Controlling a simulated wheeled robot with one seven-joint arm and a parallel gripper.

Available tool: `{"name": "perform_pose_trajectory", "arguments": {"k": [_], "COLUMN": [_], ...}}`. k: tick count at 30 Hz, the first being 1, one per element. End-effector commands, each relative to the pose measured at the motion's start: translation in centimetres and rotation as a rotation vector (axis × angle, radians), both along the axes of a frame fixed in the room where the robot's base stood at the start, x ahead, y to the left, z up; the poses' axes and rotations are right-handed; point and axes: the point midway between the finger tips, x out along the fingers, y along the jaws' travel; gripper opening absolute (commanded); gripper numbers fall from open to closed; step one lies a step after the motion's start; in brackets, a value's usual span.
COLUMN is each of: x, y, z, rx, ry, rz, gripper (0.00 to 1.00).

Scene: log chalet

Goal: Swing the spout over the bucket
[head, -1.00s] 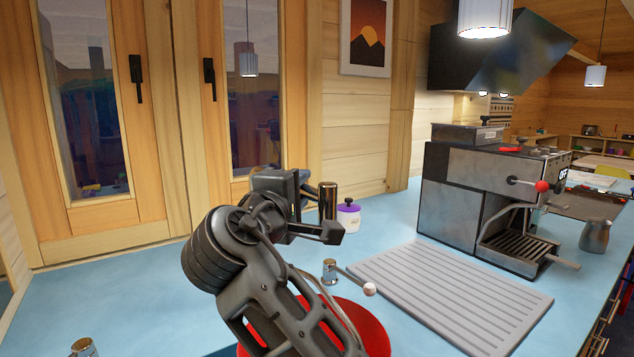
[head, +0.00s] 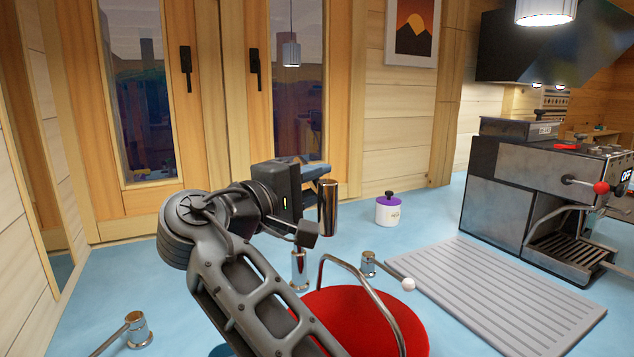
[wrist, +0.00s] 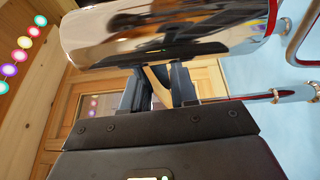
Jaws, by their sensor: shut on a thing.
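The spout shows as a shiny chrome cylinder (head: 328,207) hanging upright in the head view. In the wrist view its chrome body (wrist: 170,32) fills the top of the picture. My gripper (head: 312,174) is shut on it near its upper end; the fingers (wrist: 160,78) meet the chrome in the wrist view. A chrome post (head: 299,270) stands on the counter just below. The red bucket (head: 370,318), with a raised metal loop handle, is below and right of the spout. My arm hides the bucket's left part.
Tap handles stand left (head: 138,330) and right (head: 368,263) on the blue counter. A ribbed grey drainboard (head: 500,290) lies right of the bucket, with a coffee machine (head: 530,190) behind it. A purple-lidded jar (head: 388,210) stands at the back. Windows close off the rear.

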Motion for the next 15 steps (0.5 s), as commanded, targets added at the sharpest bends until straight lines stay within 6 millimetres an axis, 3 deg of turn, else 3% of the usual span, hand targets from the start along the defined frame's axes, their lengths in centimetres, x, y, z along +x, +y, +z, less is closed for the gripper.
{"name": "perform_pose_trajectory", "arguments": {"k": [1, 2, 3, 8, 15], "x": [0.02, 0.02, 0.03, 0.03, -0.03], "y": [0.01, 0.01, 0.02, 0.01, 0.08], "z": [-0.19, -0.19, -0.18, -0.11, -0.06], "rx": [0.001, 0.001, 0.001, 0.0, 0.0], "ry": [0.004, 0.004, 0.004, 0.003, 0.001], "rz": [0.001, 0.001, 0.002, 0.002, 0.002], "gripper": [0.0, 0.3, 0.33, 0.48, 0.48]}}
